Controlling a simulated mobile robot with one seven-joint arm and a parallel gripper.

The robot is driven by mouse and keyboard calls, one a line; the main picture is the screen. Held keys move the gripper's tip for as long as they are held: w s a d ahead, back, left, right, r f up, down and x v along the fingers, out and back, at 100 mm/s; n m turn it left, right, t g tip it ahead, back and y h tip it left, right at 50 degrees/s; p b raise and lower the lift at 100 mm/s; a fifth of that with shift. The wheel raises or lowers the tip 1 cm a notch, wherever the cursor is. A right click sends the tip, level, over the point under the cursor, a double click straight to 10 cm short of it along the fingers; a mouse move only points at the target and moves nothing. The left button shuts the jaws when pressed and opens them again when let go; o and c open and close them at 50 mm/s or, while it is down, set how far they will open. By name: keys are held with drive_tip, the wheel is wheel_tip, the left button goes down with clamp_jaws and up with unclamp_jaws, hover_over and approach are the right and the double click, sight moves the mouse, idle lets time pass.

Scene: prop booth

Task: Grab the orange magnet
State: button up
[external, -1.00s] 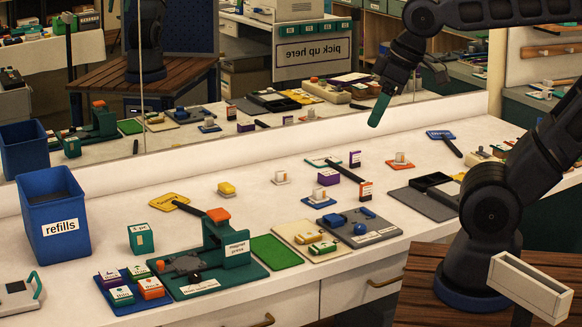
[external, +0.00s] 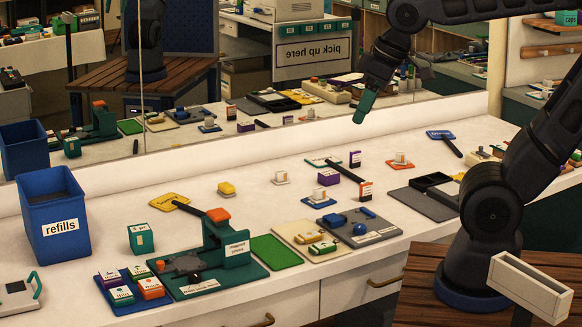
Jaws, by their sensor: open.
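A small orange piece with a pale block on top (external: 400,161) lies on the white counter, right of centre towards the mirror. It looks like the orange magnet, but it is too small to be sure. My gripper (external: 363,106), with teal fingertips, hangs in the air up and to the left of it, in front of the mirror. It is open, touches nothing and holds nothing. Similar small pieces lie on the counter: one with a pale base (external: 281,178), one on blue (external: 319,198) and a yellow one (external: 226,188).
A purple box (external: 328,177) and an orange-and-white box (external: 366,191) stand near the middle. A teal magnet press (external: 225,240), a blue refills bin (external: 55,225) and a grey tray (external: 362,229) take up the left and front. The mirror lines the counter's back.

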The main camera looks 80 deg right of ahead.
drive_tip(key=w+a+f+m, duration=0.1)
drive_tip(key=w+f+m, duration=0.2)
drive_tip(key=w, duration=1)
drive_tip(key=m+g+h, duration=0.1)
drive_tip(key=m+h, duration=0.2)
drive_tip(key=m, duration=0.2)
hover_over(150, 283)
drive_tip(key=s+a, duration=0.3)
drive_tip(key=a, duration=0.1)
wheel_tip(150, 283, down, 28)
drive_tip(key=x, duration=0.6)
drive_tip(key=d+x, duration=0.1)
drive_tip(key=x, duration=0.3)
drive_tip(key=shift+s+r, duration=0.15)
drive_tip(key=shift+s, duration=0.05)
drive_tip(key=c, duration=0.8)
drive_tip(key=shift+o, duration=0.2)
drive_tip(key=shift+r, duration=0.1)
